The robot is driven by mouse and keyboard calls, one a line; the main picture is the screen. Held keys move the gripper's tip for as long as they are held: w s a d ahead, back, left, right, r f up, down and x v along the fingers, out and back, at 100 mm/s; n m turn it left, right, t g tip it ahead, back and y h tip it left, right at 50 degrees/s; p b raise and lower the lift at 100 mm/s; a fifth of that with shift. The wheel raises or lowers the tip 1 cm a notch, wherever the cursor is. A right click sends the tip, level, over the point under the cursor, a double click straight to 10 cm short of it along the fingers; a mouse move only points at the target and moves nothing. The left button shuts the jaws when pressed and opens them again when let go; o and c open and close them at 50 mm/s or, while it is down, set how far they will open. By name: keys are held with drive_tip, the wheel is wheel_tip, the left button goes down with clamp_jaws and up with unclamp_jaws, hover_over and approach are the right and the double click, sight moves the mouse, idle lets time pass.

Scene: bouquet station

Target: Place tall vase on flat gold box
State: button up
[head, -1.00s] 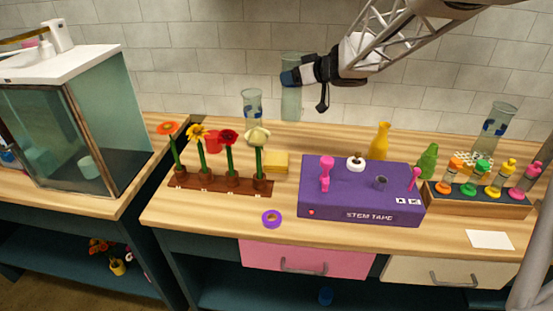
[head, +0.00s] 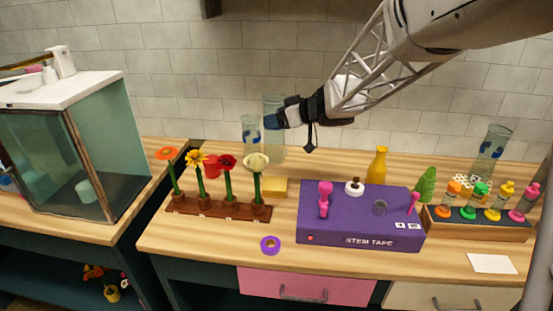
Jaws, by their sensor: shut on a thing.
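The tall vase (head: 274,152) is clear, pale green glass and upright in the head view. My gripper (head: 272,121) is shut on its upper part from the right. The blue fingertips cover a little of the glass. The flat gold box (head: 274,187) lies on the wooden table, just below the vase in the picture. The vase's base shows above the box's back edge, and bare wood shows between them. I cannot tell exactly how high the vase is held. The top of the box is bare.
A shorter glass vase (head: 251,134) stands just left of the held one. The flower rack (head: 218,207) is left of the box, with a white flower (head: 256,161) close beside it. The purple stem tape box (head: 355,219) is at right. A yellow bottle (head: 377,166) stands behind it.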

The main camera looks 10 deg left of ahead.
sight(284, 142)
drive_tip(key=shift+f, duration=2.5)
drive_tip(key=shift+f, duration=2.05)
drive_tip(key=o, duration=1.7)
drive_tip(key=shift+c, duration=0.2)
drive_tip(key=shift+r, duration=0.15)
drive_tip(key=shift+s+d+r, duration=0.1)
drive_tip(key=shift+d+r, duration=0.15)
drive_tip(key=shift+d, duration=0.25)
drive_tip(key=v, duration=1.1)
